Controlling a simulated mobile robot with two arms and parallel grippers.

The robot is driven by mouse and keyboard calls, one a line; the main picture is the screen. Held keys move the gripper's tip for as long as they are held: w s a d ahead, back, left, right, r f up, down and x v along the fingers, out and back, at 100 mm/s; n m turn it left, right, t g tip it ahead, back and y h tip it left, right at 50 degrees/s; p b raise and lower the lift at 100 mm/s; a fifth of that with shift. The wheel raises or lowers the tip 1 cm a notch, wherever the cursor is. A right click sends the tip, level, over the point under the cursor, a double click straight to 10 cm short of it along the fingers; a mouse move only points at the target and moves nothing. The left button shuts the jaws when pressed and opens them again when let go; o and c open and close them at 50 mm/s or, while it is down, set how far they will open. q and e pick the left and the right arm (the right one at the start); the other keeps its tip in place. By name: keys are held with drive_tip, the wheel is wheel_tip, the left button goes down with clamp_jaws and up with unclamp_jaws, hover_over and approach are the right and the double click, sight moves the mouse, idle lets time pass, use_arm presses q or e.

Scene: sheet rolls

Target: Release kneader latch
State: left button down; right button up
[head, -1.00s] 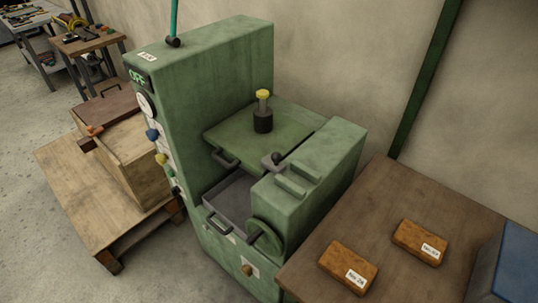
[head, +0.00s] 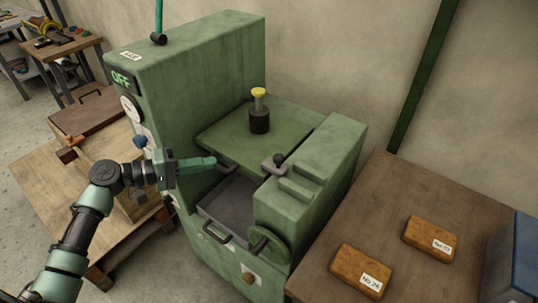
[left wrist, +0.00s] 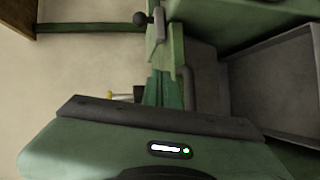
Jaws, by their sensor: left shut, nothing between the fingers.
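The kneader (head: 200,60) is a green machine with a flat green lid (head: 228,132) over a grey trough (head: 228,200). A small grey latch with a black ball knob (head: 274,163) sits at the lid's right front edge, beside the right-hand housing. In the left wrist view the latch (left wrist: 159,24) shows at the top, its knob pointing left. My left gripper (head: 213,161) is shut and empty, its fingers pointing right, left of the latch and near the lid's front handle. Its fingers also show in the left wrist view (left wrist: 165,88). My right gripper is out of view.
A black post with a yellow top (head: 259,112) stands on the lid. The right housing (head: 318,175) rises beside the lid. A brown table (head: 400,200) with two labelled brown blocks (head: 361,272) stands at right. A wooden crate on a pallet (head: 45,190) is behind my left arm.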

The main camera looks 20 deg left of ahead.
use_arm(q)
drive_tip(key=shift+m+h, duration=0.5)
drive_tip(key=shift+h, duration=0.1)
drive_tip(key=r, duration=0.2)
drive_tip(key=d+r, duration=0.1)
drive_tip(key=r, duration=0.1)
drive_tip(key=shift+s+d, duration=0.15)
drive_tip(key=shift+s, duration=0.05)
drive_tip(key=p, duration=0.6)
hover_over(260, 172)
drive_tip(key=shift+a+f, duration=0.2)
drive_tip(key=shift+f, duration=0.25)
drive_tip(key=shift+a+f, duration=0.2)
drive_tip(key=shift+f, duration=0.25)
drive_tip(key=shift+s+d+f, duration=0.1)
drive_tip(key=shift+d+f, duration=0.05)
drive_tip(key=shift+d, duration=0.25)
drive_tip(key=shift+f, duration=0.1)
